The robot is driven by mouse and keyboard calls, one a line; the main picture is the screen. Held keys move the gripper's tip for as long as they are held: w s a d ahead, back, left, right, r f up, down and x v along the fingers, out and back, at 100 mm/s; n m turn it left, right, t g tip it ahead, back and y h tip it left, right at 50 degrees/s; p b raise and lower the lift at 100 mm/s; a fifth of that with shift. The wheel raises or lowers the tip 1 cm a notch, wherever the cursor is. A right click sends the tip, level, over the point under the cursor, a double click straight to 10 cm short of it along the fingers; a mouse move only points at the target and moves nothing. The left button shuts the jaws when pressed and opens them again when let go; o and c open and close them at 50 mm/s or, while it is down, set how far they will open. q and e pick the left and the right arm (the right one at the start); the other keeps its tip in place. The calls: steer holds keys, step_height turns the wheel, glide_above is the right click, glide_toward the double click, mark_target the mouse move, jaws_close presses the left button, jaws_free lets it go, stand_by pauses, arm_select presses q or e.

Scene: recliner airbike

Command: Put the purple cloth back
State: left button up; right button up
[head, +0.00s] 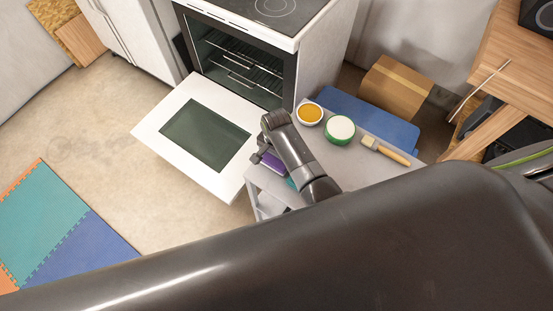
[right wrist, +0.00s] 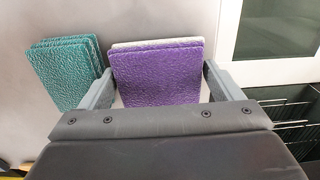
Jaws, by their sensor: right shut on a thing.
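The purple cloth (right wrist: 155,75) is a folded, textured square between the two fingers of my right gripper (right wrist: 156,92), which is shut on it. A pale cloth (right wrist: 150,44) shows just behind its far edge; I cannot tell whether the two touch. A stack of teal cloths (right wrist: 68,68) lies beside it on the left. In the head view, the purple cloth (head: 272,162) shows at the left edge of the grey cart, partly hidden under my right gripper (head: 263,158). My left gripper is not in view.
The grey cart (head: 262,181) carries an orange-filled bowl (head: 309,113), a green-rimmed white bowl (head: 340,129) and a brush (head: 386,151). The open oven door (head: 172,128) stands out close to the cart's left. A cardboard box (head: 397,87) is behind. Floor at left is clear, with foam mats (head: 60,225).

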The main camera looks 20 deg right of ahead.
steer(key=shift+w+f, duration=0.1)
steer(key=shift+f, duration=0.1)
steer(key=shift+f, duration=0.15)
steer(key=o, duration=0.6)
step_height(320, 180, up, 4)
steer(key=p, duration=0.3)
steer(key=shift+f+p, duration=0.25)
steer(key=shift+p, duration=0.05)
step_height(320, 180, up, 9)
steer(key=shift+f, duration=0.1)
